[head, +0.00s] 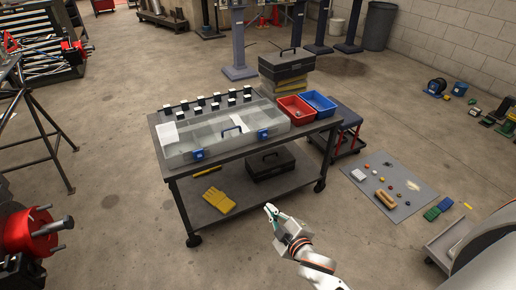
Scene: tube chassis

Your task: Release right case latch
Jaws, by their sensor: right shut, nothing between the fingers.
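A clear-lidded case (222,136) lies closed on top of the grey cart (236,153). Whether the latches are fastened is too small to tell. My right gripper (270,209) is shut and empty. It is in front of the cart, below and apart from the right latch. My left gripper is not in view.
A red bin (296,108) and a blue bin (319,103) sit right of the case. Black clips (215,104) stand along its back. A yellow glove (213,200) and black toolbox (270,162) are on the lower shelf. Floor in front is clear.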

